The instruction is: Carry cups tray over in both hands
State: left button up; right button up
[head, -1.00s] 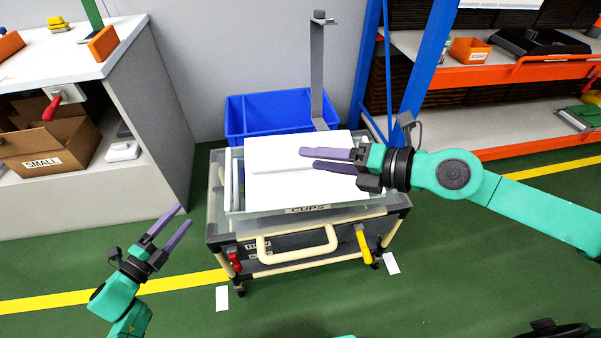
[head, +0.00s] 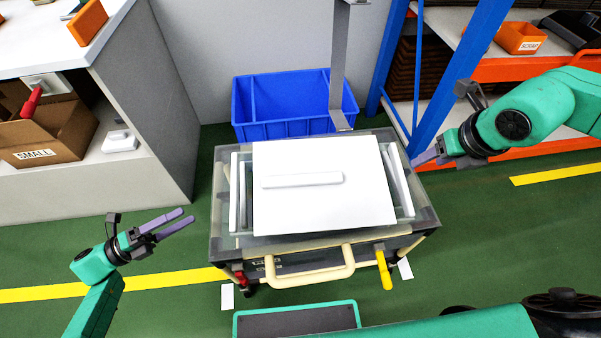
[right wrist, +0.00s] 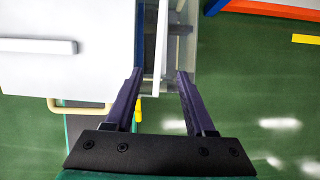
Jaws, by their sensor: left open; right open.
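The cups tray (head: 330,235) is a translucent box on top of a low cart. A large white panel (head: 325,207) with a raised bar covers most of it, and white strips stand along its left and right sides. What lies under the panel is hidden. My left gripper (head: 188,216) is open and empty, left of the tray and apart from it. My right gripper (head: 425,158) is open beside the tray's right side. In the right wrist view, its fingers (right wrist: 159,75) appear on either side of a white strip (right wrist: 161,40); I cannot tell whether they touch it.
The cart has a cream handle (head: 305,276), a red grip and a yellow grip (head: 384,270). A blue bin (head: 290,105) and grey post (head: 338,65) stand behind. A white shelf unit is left; a blue-framed rack is right.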

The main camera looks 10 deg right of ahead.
aim_at(233, 191)
pick_arm(q)
jog(key=x, duration=1.4)
jog(key=shift+d, duration=0.3)
pick_arm(e)
jog(key=x, duration=1.4)
jog(key=shift+a+f, duration=0.1)
jog(key=shift+f, duration=0.1)
pick_arm(q)
jog(key=c, duration=0.8)
pick_arm(e)
jog(key=c, duration=0.8)
pick_arm(q)
grip_shut()
pick_arm(e)
grip_shut()
pick_arm(q)
jog(key=shift+r, duration=0.1)
